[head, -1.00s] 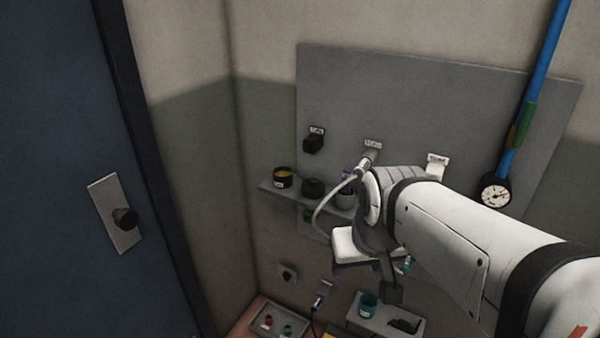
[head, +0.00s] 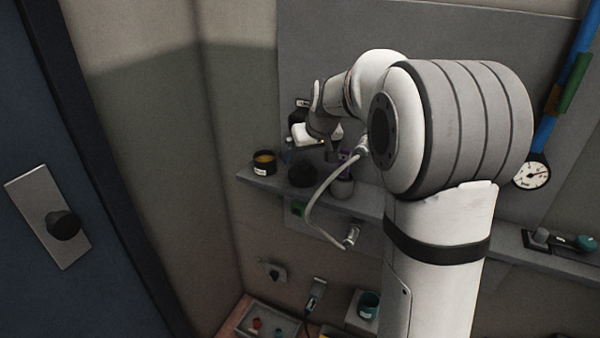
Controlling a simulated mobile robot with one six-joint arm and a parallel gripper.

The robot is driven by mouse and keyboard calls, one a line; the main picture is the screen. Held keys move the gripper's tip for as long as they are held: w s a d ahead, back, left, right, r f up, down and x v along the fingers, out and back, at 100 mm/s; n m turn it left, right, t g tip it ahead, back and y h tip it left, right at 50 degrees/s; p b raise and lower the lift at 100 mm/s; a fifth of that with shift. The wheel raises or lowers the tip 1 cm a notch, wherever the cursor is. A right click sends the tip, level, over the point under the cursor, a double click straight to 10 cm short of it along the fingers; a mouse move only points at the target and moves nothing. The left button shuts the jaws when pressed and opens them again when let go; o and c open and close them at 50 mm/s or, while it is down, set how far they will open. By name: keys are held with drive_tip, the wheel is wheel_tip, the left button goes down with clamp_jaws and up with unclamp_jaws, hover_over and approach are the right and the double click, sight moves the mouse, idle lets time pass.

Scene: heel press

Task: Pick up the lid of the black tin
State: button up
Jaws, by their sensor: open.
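A round, low black tin (head: 303,175) stands on the wall shelf. Its top looks dark and closed, so its lid appears to be on, but the seam is too small to make out. My gripper (head: 311,153) is above the tin and apart from it, pointing down. Its fingers are spread, with nothing seen between them. My arm hides part of the shelf to the right.
Left of the tin on the shelf (head: 370,207) is a dark pot (head: 264,162) with yellow contents and a white label. A grey container with a purple top (head: 343,186) stands close on the right. A pressure gauge (head: 531,175) hangs farther right.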

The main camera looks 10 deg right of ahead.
sight(304, 166)
drive_tip(key=p+x, duration=0.1)
drive_tip(key=x, duration=0.7)
drive_tip(key=shift+w+f, duration=0.15)
drive_tip(key=shift+f, duration=0.25)
drive_tip(key=shift+c, duration=0.3)
drive_tip(key=c, duration=0.7)
drive_tip(key=shift+c, duration=0.2)
